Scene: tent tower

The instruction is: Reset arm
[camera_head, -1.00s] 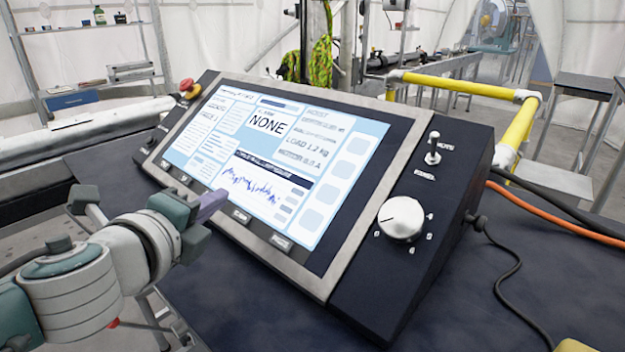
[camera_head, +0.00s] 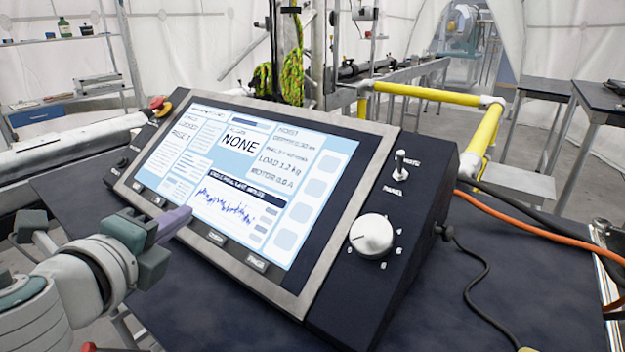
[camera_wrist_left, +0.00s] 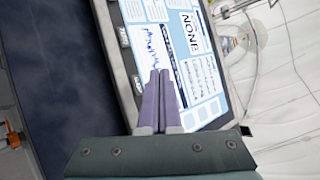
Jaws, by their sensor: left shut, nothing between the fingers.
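My left gripper (camera_head: 176,220) comes in from the left in the head view. Its purple fingers are shut with nothing between them, in front of the lower left part of the console screen. In the left wrist view the two fingers (camera_wrist_left: 159,100) lie side by side and point toward the screen (camera_wrist_left: 165,25). I cannot tell whether the fingertips touch it. The console (camera_head: 335,275) is dark and tilted, with a lit screen (camera_head: 290,215) reading NONE. My right gripper is not in view.
The console has a white knob (camera_head: 371,236), a toggle switch (camera_head: 400,165) and a red button (camera_head: 157,103). It stands on a dark table (camera_head: 450,310). Black and orange cables (camera_head: 540,228) leave its right side. A yellow rail (camera_head: 440,95) stands behind.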

